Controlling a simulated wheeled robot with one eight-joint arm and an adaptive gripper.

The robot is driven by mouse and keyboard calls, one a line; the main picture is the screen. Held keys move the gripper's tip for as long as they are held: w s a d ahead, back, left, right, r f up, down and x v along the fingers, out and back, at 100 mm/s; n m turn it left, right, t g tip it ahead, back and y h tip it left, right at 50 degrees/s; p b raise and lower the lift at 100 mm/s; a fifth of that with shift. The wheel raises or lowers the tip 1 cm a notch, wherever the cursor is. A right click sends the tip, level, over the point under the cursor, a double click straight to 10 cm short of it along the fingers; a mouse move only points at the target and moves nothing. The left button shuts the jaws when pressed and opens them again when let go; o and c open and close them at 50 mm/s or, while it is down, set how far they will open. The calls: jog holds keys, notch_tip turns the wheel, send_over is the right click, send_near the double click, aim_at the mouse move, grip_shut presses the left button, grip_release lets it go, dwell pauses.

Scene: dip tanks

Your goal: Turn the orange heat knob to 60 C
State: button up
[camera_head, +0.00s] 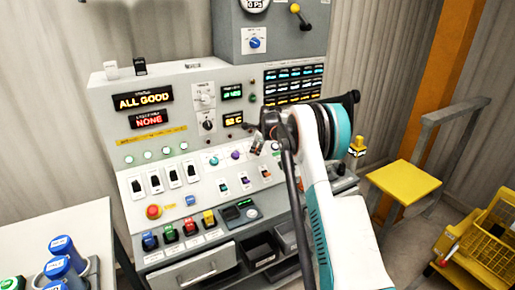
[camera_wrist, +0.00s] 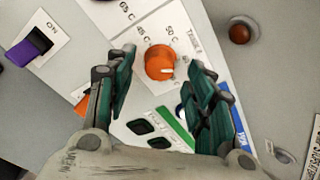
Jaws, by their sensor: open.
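The orange heat knob (camera_wrist: 160,63) sits on a white plate in the wrist view, with labels reading 45 C, 50 C and apparently 65 C above it. A short white mark shows on the knob's lower right side. I cannot tell which label it matches. My gripper (camera_wrist: 164,64) is open, with one dark green finger left of the knob and the other right of it. A gap shows between the knob and each finger. In the head view my gripper (camera_head: 260,142) is at the sloped control panel (camera_head: 190,98), and the orange knob is hidden there.
A purple switch (camera_wrist: 30,47) lies left of the knob and a brown-red round button (camera_wrist: 240,33) to its right. Dark green rockers (camera_wrist: 140,127) sit below, between the fingers. In the head view, a bench with blue-capped bottles (camera_head: 62,246) is at left and a yellow stool (camera_head: 404,179) at right.

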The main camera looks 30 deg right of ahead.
jog(key=v, duration=1)
jog(key=shift+s, duration=0.1)
